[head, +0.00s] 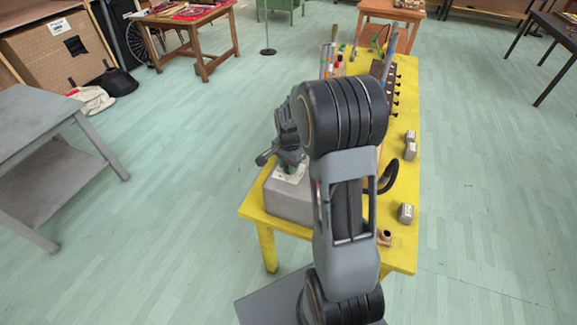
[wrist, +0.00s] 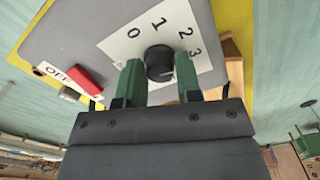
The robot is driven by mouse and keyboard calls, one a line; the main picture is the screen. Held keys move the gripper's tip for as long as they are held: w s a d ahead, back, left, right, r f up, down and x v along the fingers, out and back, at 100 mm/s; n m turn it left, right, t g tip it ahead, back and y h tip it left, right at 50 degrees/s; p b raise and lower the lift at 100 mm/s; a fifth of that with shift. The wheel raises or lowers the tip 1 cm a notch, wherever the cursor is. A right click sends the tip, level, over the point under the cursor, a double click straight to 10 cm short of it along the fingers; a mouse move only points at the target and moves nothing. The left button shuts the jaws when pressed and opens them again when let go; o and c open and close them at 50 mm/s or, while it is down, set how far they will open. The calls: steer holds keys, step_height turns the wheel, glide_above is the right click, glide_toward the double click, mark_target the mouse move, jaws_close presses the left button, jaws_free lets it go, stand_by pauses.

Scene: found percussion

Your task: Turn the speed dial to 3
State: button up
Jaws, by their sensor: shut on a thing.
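The speed dial (wrist: 159,60) is a round black knob on a white plate (wrist: 190,22) marked 0, 1, 2, 3 in the wrist view. My gripper (wrist: 160,78) has its two green fingers on either side of the dial, shut on it. Which number the dial points to is hard to make out. The plate is on a grey box (wrist: 85,45) with a red switch (wrist: 87,77) beside an OFF label. In the head view the grey box (head: 290,200) sits at the near left of the yellow table, and my gripper (head: 288,168) is over it, partly hidden by my arm.
The yellow table (head: 399,235) holds several small grey blocks (head: 406,213) along its right side and a rack with dark pegs behind my arm. A grey table (head: 35,115) stands at left. The floor between is clear.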

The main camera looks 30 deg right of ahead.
steer(key=shift+m, duration=0.8)
steer(key=o, duration=0.9)
steer(key=shift+r, duration=0.1)
step_height(320, 180, up, 14)
steer(key=shift+f+b, duration=0.2)
steer(key=shift+b, duration=0.45)
